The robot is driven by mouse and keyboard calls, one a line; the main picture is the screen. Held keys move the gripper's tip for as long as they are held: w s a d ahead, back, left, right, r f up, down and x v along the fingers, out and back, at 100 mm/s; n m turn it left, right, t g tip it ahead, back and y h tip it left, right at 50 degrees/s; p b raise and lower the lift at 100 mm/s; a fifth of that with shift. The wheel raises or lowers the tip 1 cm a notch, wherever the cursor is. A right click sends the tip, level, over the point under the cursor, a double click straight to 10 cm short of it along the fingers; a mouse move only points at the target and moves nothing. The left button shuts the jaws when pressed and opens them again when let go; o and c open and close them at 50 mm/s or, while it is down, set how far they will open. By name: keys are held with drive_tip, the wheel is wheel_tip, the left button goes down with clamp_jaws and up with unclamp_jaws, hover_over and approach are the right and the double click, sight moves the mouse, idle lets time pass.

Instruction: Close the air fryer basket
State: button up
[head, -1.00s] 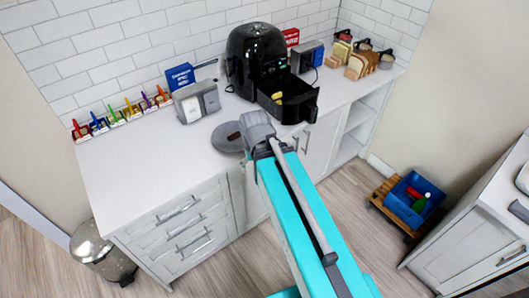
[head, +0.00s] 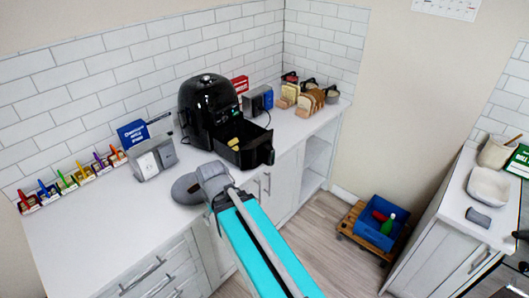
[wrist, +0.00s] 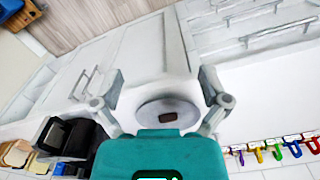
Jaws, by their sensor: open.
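The black air fryer (head: 203,105) stands on the counter against the tiled wall. Its basket (head: 252,152) is pulled out toward the front right, with a yellow item (head: 233,142) inside. My gripper (head: 212,174) is in front of and lower left of the basket in the head view, beside a grey round dish, apart from the basket. In the wrist view my gripper (wrist: 162,75) has its fingers spread wide with nothing between them. The air fryer also shows partly at lower left in the wrist view (wrist: 88,138), cut off by my wrist.
The grey round dish (head: 183,190) lies near the counter's front edge. A grey toaster (head: 155,158) stands left of the fryer, another appliance (head: 259,101) and bread (head: 307,103) to its right. A blue crate (head: 376,236) sits on the floor.

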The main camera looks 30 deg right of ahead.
drive_tip(key=shift+w+d+f+b, duration=0.1)
drive_tip(key=shift+w+f+b, duration=0.2)
drive_tip(key=shift+f+b, duration=0.1)
drive_tip(key=c, duration=0.4)
drive_tip(key=w+f+b, duration=0.1)
drive_tip(key=d+f+y+b, duration=0.1)
drive_tip(key=w+m+y+b, duration=0.1)
drive_tip(key=shift+w+d+f+t, duration=0.25)
drive_tip(key=shift+w+f+t, duration=0.05)
drive_tip(key=shift+f+t, duration=0.1)
drive_tip(key=c, duration=0.7)
drive_tip(key=w+d+f+y+b, duration=0.1)
drive_tip(key=w+d+f+m+t+b, duration=0.1)
drive_tip(key=shift+w+y+b, duration=0.3)
drive_tip(key=shift+y+b, duration=0.1)
clamp_jaws()
drive_tip(key=w+d+f+m+t+y+b, duration=0.3)
drive_tip(key=w+d+m+t+b, duration=0.15)
drive_tip(key=w+d+b, duration=0.45)
drive_tip(key=s+d+r+m+t+h+b, duration=0.1)
drive_tip(key=d+m+t+b, duration=0.7)
drive_tip(key=d, duration=1.9)
drive_tip(key=t+b, duration=0.2)
drive_tip(key=t, duration=0.1)
drive_tip(key=shift+s+d+r, duration=0.2)
drive_tip(key=shift+d, duration=0.15)
